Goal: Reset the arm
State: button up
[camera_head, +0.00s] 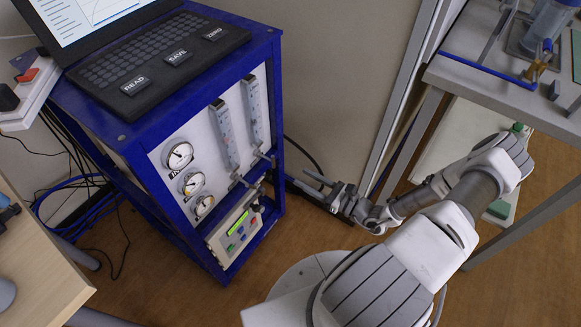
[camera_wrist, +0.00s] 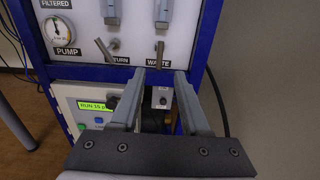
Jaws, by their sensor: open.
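My gripper (camera_head: 303,181) is at the end of my arm, just right of the blue-framed soil analyser (camera_head: 278,120), low by its front. In the wrist view my gripper (camera_wrist: 160,78) has its two fingers apart with nothing between them. The fingers point at the lower part of the panel (camera_wrist: 82,46), near the valve handle marked WASTE (camera_wrist: 159,52). A second valve handle marked TURN (camera_wrist: 104,47) is to its left. Whether a finger touches the panel cannot be told.
A control box (camera_head: 236,231) with a lit green display sits low in the frame. A laptop (camera_head: 150,55) stands on top of the analyser. A grey bench (camera_head: 470,80) is at right, close to my arm. A wooden table (camera_head: 35,260) is at left. Floor is open between.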

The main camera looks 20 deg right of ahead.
jog(key=shift+v, duration=1.05)
